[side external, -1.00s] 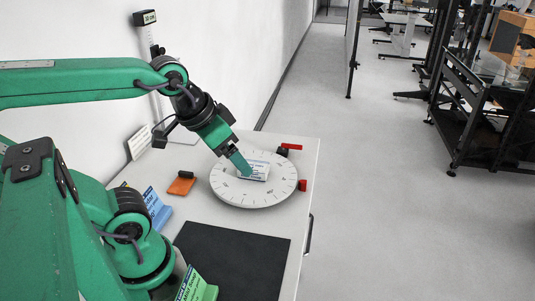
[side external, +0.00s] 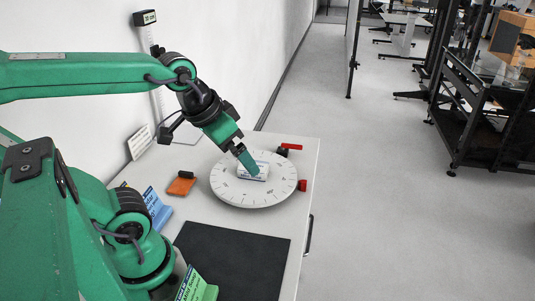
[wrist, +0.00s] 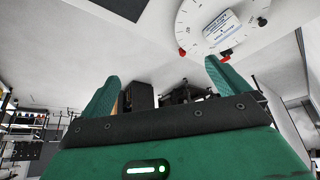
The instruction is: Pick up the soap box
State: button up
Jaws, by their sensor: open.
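The soap box (side external: 244,173) is a small white box with blue print, lying on the round white turntable (side external: 225,190). It also shows in the wrist view (wrist: 221,26) at the upper right, beyond the right fingertip and not between the fingers. My gripper (side external: 252,166) points down at an angle over the box in the side view, and its fingers hide part of the box. In the wrist view my gripper (wrist: 162,68) has its two green fingers wide apart with nothing held between them.
Red clamps (side external: 291,147) sit at the turntable's rim. An orange block (side external: 181,186) with a dark top, a blue box (side external: 157,208), a green box (side external: 198,290) and a black mat (side external: 232,262) are on the table. The white wall is close behind at left.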

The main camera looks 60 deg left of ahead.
jog(key=w+a+f+n+g, duration=0.1)
jog(key=w+a+f+n, duration=0.1)
jog(key=w+a+f, duration=0.2)
jog(key=w+a+f+n+g, duration=0.2)
jog(key=w+a+f+n, duration=0.1)
jog(key=a, duration=0.4)
jog(key=w+a+f+n+g, duration=0.2)
jog(key=w+a+f+n, duration=0.1)
jog(key=w+a+f, duration=0.2)
jog(key=shift+w+a+f, duration=0.25)
jog(key=shift+w+a, duration=0.4)
jog(key=shift+w, duration=0.25)
jog(key=shift+w+a+f+n, duration=0.1)
jog(key=shift+a+f+n, duration=0.2)
jog(key=shift+a+f, duration=0.15)
jog(key=shift+d+f, duration=0.1)
jog(key=shift+f, duration=1.2)
jog(key=shift+w+f, duration=0.2)
jog(key=shift+f, duration=2.4)
jog(key=c, duration=1)
